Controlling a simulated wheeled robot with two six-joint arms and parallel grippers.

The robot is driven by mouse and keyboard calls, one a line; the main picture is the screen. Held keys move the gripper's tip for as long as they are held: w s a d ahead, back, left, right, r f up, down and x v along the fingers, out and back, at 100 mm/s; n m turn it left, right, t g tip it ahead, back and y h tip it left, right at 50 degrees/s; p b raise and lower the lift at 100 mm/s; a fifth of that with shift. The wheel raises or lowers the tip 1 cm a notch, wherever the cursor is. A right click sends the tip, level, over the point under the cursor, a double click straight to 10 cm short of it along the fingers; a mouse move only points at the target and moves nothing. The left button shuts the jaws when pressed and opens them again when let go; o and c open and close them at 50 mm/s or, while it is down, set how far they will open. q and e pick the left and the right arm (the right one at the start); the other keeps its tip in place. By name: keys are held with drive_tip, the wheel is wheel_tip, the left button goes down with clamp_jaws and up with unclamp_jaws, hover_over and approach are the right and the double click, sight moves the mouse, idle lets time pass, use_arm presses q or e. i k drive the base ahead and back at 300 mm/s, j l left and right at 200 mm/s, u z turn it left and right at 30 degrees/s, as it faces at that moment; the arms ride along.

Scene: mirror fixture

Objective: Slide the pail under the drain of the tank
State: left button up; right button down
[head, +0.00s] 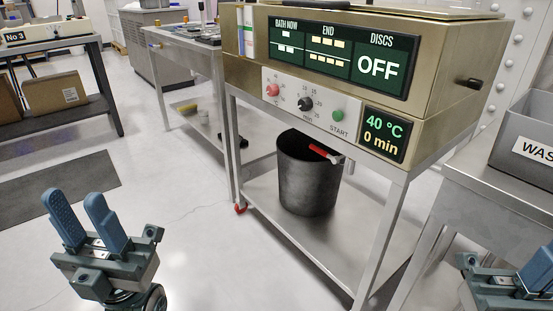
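The tank (240,75) is a brass-coloured box with a display and a control panel, on a metal stand. The dark pail (308,185) stands upright on the stand's lower shelf (275,205), below the tank. A red-handled drain valve (320,151) shows in front of the pail's upper part; its outlet is unclear, so I cannot tell whether the pail is directly under it. My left gripper (74,203) is at lower left, open and empty, well away from the pail. My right gripper (538,270) is cut off at the lower right edge, apart from the pail.
The stand's front legs (380,245) frame the shelf. A steel table (490,185) with a grey bin (522,135) stands at right. Another steel table (180,45) is behind at left. A dark mat (60,190) lies on the floor at left. Floor before the stand is clear.

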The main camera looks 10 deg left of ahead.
sight(309, 183)
drive_tip(key=i+j+z, duration=0.1)
drive_tip(key=i+j, duration=0.2)
drive_tip(key=i+j+z, duration=0.1)
drive_tip(key=i+j, duration=0.2)
drive_tip(key=j, duration=0.2)
drive_tip(key=i+j+z, duration=0.1)
drive_tip(key=i+j, duration=0.2)
drive_tip(key=j, duration=0.15)
drive_tip(key=i+j+z, duration=0.1)
drive_tip(key=i+j, duration=0.15)
drive_tip(key=j, duration=0.2)
